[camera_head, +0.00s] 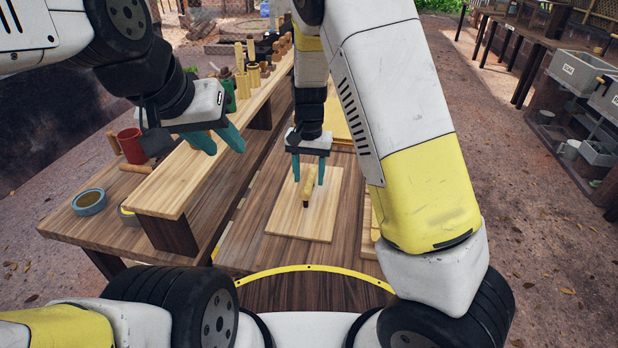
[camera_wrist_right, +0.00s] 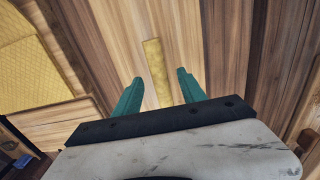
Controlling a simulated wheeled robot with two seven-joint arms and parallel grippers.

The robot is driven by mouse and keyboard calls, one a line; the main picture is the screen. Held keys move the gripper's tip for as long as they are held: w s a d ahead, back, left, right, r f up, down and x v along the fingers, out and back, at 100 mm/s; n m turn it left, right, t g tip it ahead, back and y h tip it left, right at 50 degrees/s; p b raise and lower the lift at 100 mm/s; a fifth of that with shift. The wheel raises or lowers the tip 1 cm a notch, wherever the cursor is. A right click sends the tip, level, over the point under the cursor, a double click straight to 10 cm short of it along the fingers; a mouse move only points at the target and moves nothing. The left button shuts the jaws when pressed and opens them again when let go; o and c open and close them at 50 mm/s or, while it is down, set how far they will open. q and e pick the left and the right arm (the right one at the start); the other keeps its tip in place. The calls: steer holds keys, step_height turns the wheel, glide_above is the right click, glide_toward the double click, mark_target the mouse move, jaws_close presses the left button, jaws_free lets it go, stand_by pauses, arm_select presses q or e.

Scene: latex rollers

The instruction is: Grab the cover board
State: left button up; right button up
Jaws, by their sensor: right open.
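A light wooden board (camera_head: 290,218), which looks like the cover board, lies flat on the dark brown table in the head view. A narrow yellowish bar (camera_head: 306,189) with a dark near end stands out on its middle; I cannot tell whether it is fixed as a handle. My right gripper (camera_head: 309,180) is open above the board, its teal fingers on either side of the bar. The right wrist view shows the bar (camera_wrist_right: 155,60) between the open fingertips, with a gap on each side. My left gripper (camera_head: 229,151) is open and empty over the raised wooden shelf.
The raised shelf (camera_head: 185,180) runs along the left, with several wooden rollers (camera_head: 254,75) farther back. A yellow textured sheet (camera_wrist_right: 30,70) lies left in the wrist view. My right arm hides the table's right side.

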steer(key=shift+f, duration=1.4)
jaws_close()
